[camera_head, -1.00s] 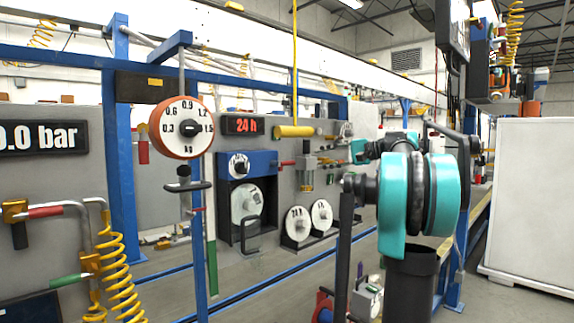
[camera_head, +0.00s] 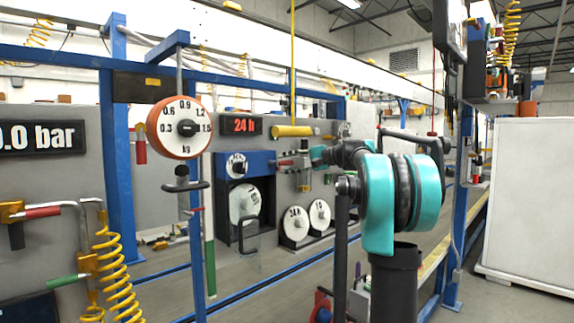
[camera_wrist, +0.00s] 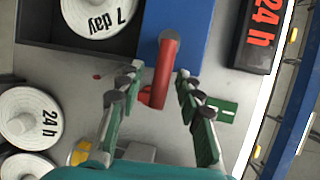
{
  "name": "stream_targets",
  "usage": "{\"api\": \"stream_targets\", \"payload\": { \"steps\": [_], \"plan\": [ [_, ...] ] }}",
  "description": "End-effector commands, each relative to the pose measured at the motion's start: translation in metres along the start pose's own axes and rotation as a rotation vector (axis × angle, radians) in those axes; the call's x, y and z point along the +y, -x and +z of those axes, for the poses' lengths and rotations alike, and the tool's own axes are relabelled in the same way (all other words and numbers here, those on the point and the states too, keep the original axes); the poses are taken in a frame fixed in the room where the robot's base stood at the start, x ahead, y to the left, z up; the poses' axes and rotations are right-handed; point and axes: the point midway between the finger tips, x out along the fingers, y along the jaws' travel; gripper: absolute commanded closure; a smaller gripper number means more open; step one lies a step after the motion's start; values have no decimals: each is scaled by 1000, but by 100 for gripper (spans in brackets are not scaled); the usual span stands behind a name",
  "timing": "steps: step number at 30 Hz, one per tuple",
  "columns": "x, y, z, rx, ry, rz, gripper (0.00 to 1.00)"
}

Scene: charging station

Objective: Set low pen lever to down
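A red lever (camera_wrist: 163,72) sticks out beside a blue recorder box in the wrist view. It is probably the low pen lever, but I see no label on it. In the head view the red lever (camera_head: 285,162) shows small at the right side of the blue box (camera_head: 262,158). My gripper (camera_wrist: 158,76) is open, with one dark-tipped green finger on each side of the lever. I cannot tell whether a finger touches it. In the head view my gripper (camera_head: 316,156) is small, just right of the lever and partly hidden by my arm.
White discs marked 7 day (camera_wrist: 98,14) and 24 h (camera_wrist: 30,117) are at the left of the wrist view. A red-lit 24 h display (camera_wrist: 262,35) is at the upper right. In the head view a yellow cylinder (camera_head: 294,131) is mounted above the lever.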

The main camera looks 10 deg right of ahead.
Motion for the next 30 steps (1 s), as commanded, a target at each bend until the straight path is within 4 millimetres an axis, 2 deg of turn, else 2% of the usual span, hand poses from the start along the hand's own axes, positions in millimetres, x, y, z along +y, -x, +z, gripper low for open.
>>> {"api": "stream_targets", "payload": {
  "steps": [4, 13, 30],
  "plan": [
    [0, 0, 0, 0, 0, 0, 64],
    [0, 0, 0, 0, 0, 0, 100],
    [2, 0, 0, -8, -29, -13, 100]
  ]
}}
